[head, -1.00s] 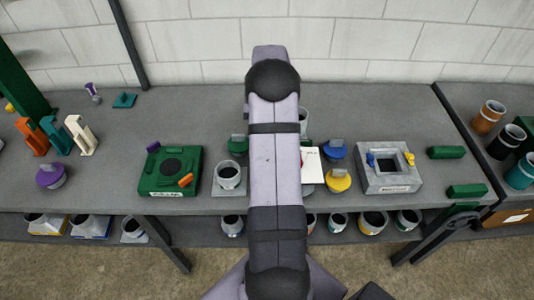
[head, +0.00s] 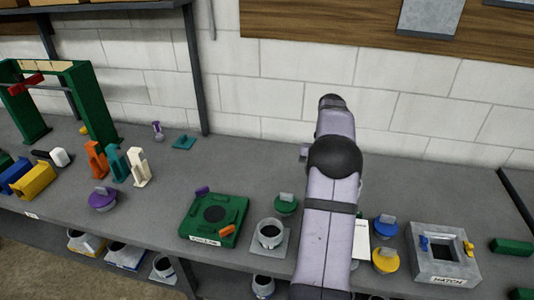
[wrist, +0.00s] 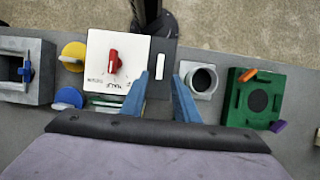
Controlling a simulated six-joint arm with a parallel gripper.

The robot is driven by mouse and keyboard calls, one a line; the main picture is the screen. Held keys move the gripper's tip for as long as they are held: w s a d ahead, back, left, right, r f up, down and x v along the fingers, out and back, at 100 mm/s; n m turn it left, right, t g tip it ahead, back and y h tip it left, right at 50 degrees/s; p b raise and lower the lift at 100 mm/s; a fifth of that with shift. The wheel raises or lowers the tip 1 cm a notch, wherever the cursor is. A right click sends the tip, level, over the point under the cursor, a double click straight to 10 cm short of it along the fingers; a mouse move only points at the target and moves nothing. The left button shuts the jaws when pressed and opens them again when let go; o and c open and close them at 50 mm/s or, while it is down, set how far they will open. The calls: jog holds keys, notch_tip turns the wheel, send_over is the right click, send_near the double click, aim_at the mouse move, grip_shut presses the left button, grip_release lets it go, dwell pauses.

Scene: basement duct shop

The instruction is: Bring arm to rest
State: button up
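My arm rises through the right of the middle of the head view and hides my gripper there. In the wrist view my gripper (wrist: 161,90) shows two blue fingers, apart, with nothing seen held between them. It is over the bench (head: 270,170). A white panel with a red handle (wrist: 113,62) lies to the left of the fingers, and a grey pipe collar on a square plate (wrist: 201,80) lies to the right. In the head view the collar (head: 270,234) stands left of my arm, and the white panel (head: 361,240) is mostly hidden behind it.
A green box (head: 214,218) sits left of the collar. Blue (head: 385,227) and yellow (head: 385,260) knobbed caps and a grey hatch box (head: 443,252) stand to the right. A green frame (head: 92,95) stands far left. The bench behind the green box is mostly clear.

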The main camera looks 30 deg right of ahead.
jog(key=w+a+n+h, duration=0.2)
jog(key=a+n, duration=0.2)
jog(key=a, duration=1.2)
jog(key=s+a+f+n+t+h, duration=0.1)
jog(key=s+a+f+n+t, duration=0.35)
jog(key=s+a, duration=0.85)
notch_tip(320, 180, down, 18)
jog(key=w+a+g+b, duration=0.1)
jog(key=b, duration=1.7)
jog(key=shift+w+a+f+n, duration=0.2)
jog(key=shift+w+a+n, duration=0.05)
jog(key=shift+n, duration=0.1)
jog(key=shift+g, duration=0.25)
